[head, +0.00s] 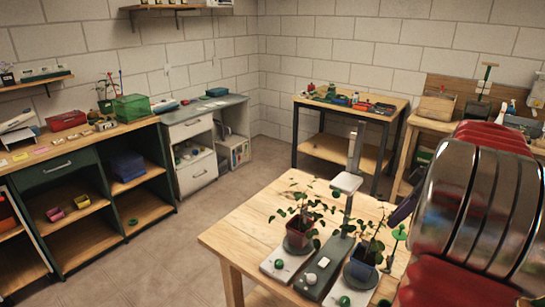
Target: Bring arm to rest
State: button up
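A large, shiny metal and red part of my own arm fills the right side of the head view, close to the camera. I cannot make out my gripper or its fingers anywhere in this view. A dark purple piece shows beside the arm, above the right end of the wooden table (240,238); I cannot tell what it is. The arm hides part of the table's right side and what lies behind it.
A plant in a reddish pot (299,235) and one in a dark blue pot (363,268) stand on the near table, beside a grey post with a white plate (346,183). A green-fronted cabinet (57,168) stands left. Bare floor (185,250) lies between.

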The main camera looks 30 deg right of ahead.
notch_tip(320, 180, down, 4)
jog(key=s+a+r+m+g, duration=0.1)
jog(key=s+a+m, duration=0.1)
jog(key=m, duration=0.5)
jog(key=a+r+n+t+h, duration=0.1)
jog(key=a, duration=2)
jog(key=a+r+n+t, duration=0.1)
jog(key=a+r, duration=0.1)
jog(key=a, duration=1.9)
jog(key=shift+s+r+h, duration=0.2)
jog(key=shift+r+h, duration=0.05)
jog(key=shift+h, duration=0.15)
jog(key=shift+a, duration=0.1)
